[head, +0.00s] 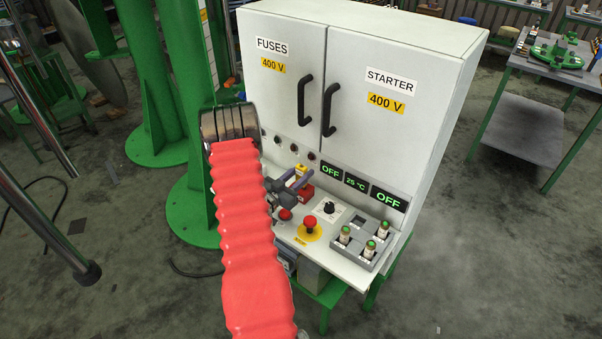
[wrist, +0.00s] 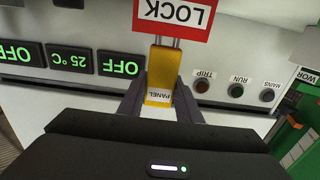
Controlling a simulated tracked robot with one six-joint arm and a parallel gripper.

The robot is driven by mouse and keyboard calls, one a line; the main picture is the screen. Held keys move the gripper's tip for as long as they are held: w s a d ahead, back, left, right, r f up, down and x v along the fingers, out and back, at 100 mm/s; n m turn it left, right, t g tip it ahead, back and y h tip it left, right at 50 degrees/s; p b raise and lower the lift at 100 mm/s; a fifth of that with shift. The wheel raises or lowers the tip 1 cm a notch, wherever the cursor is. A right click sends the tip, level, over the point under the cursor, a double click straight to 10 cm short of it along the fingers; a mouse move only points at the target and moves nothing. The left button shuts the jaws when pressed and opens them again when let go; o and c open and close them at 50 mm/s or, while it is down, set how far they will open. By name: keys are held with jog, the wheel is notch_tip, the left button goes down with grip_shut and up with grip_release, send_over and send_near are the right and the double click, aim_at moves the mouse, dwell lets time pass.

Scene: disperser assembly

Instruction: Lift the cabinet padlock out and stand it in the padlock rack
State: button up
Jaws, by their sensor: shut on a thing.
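A yellow padlock (wrist: 160,78) labelled PANEL is between my gripper's fingers (wrist: 159,98) in the wrist view, which is upside down. Its metal shackle runs up in that view to a red plate (wrist: 174,14) marked LOCK. I cannot tell whether the shackle is through the plate or only in front of it. In the head view my gripper (head: 291,184) is shut at the cabinet's front ledge, with the red plate (head: 306,193) and a bit of the yellow padlock (head: 300,168) beside it. I cannot make out a padlock rack.
The white cabinet (head: 292,75) stands behind, with dark door handles. Its ledge carries a red emergency button (head: 310,222), a black knob (head: 330,207) and a grey fuse tray (head: 384,262). Green columns (head: 185,120) stand close on the left. My arm hides the ledge's left part.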

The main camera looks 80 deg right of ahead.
jog(key=shift+f, duration=0.7)
jog(key=o, duration=1.2)
jog(key=shift+o, duration=0.2)
jog(key=shift+a, duration=0.15)
jog(key=v, duration=1.3)
jog(key=shift+w+a, duration=0.2)
